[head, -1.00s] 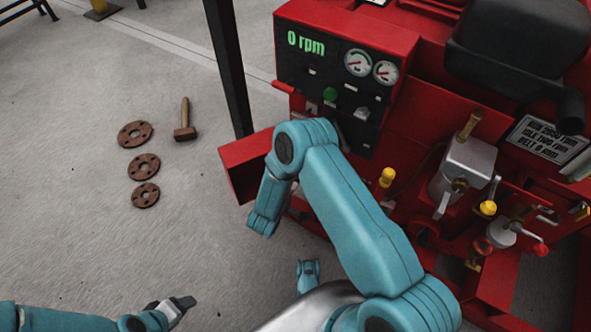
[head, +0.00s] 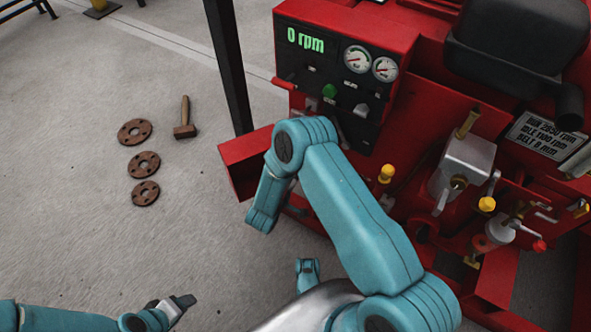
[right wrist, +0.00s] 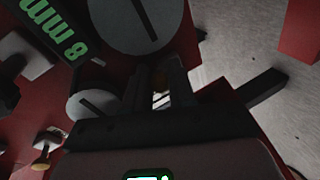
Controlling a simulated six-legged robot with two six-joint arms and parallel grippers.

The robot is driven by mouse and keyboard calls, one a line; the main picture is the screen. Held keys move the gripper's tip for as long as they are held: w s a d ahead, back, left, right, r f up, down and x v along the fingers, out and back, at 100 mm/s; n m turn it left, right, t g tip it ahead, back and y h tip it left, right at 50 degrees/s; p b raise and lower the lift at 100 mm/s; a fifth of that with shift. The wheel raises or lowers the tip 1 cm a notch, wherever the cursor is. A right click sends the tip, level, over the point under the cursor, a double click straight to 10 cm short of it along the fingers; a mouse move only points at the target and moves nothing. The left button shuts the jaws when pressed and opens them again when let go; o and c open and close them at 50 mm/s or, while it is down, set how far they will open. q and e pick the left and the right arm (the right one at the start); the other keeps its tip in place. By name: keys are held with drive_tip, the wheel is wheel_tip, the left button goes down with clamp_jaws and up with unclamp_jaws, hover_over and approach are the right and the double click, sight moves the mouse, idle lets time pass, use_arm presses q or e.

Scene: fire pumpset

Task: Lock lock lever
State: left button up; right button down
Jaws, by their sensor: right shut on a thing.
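In the right wrist view my right gripper (right wrist: 168,88) is shut on a small pale, brass-coloured piece (right wrist: 160,98). It looks like part of the lock lever, but the fingers hide most of it. In the head view my right arm bends down in front of the red pumpset (head: 345,20), and its gripper is hidden. My left gripper (head: 178,304) is low at the left, over the floor and away from the pumpset. I cannot tell whether its jaws are open.
The panel (head: 335,85) reads 0 rpm beside two gauges. Several levers and yellow knobs (head: 487,204) stand to the right of my arm. A hammer (head: 185,118) and three brown flanges (head: 143,164) lie on the floor at left. A dark post (head: 228,65) stands beside the pumpset.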

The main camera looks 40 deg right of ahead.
drive_tip(key=shift+w+r, duration=0.15)
drive_tip(key=shift+w+a+r+n+g+h, duration=0.1)
drive_tip(key=shift+w+n+g+h, duration=0.2)
drive_tip(key=shift+n+g, duration=0.5)
drive_tip(key=shift+w+a+r+n+g+h, duration=0.15)
drive_tip(key=shift+w+n+g, duration=0.15)
drive_tip(key=shift+n, duration=0.9)
drive_tip(key=shift+w+a+r+n+g+h, duration=0.1)
drive_tip(key=shift+w+n+g+h, duration=0.3)
drive_tip(key=shift+n, duration=0.6)
drive_tip(key=c, duration=1)
unclamp_jaws()
drive_tip(key=shift+s, duration=0.1)
drive_tip(key=shift+a+y, duration=0.15)
drive_tip(key=shift+y, duration=0.1)
